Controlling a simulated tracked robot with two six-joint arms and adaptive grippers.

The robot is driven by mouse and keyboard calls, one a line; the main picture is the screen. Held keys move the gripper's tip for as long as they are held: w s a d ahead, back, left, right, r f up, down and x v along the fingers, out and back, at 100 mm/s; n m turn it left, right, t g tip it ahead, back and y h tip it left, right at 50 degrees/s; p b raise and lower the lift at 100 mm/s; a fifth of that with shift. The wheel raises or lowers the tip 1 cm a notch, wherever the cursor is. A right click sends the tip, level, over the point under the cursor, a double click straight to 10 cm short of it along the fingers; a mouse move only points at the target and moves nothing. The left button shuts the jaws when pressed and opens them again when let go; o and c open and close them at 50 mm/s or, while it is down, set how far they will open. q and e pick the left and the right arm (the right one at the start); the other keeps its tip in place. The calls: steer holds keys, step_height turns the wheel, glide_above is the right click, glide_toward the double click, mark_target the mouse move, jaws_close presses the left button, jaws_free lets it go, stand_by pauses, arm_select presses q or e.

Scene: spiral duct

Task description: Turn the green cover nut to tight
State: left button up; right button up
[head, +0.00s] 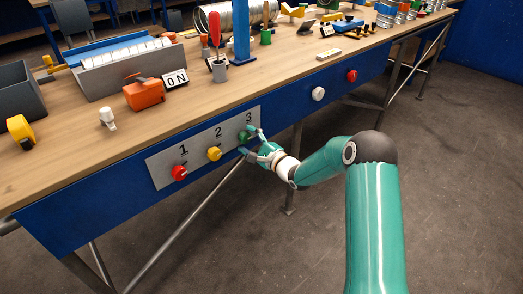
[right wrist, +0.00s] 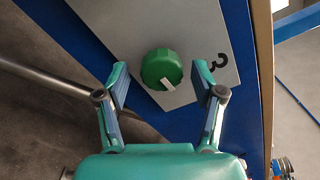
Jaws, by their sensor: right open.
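The green cover nut (right wrist: 161,69) is a round knob with a white mark on its rim. It sits on the grey panel (head: 206,147) under the number 3, on the front of the bench. In the head view the green nut (head: 246,135) is partly covered by my right gripper (head: 250,141). In the right wrist view my right gripper (right wrist: 163,92) is open, with one finger on each side of the nut and a visible gap on both sides. The white mark points to the lower right there. My left gripper is not in view.
A yellow knob (head: 214,153) under 2 and a red knob (head: 179,172) under 1 are left of the nut. A white knob (head: 318,93) and another red knob (head: 351,76) are farther right. The benchtop holds an orange object (head: 143,94), an "ON" sign (head: 175,79) and bins.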

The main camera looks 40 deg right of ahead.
steer(key=s, duration=1.1)
steer(key=shift+d, duration=0.4)
steer(key=shift+w, duration=0.1)
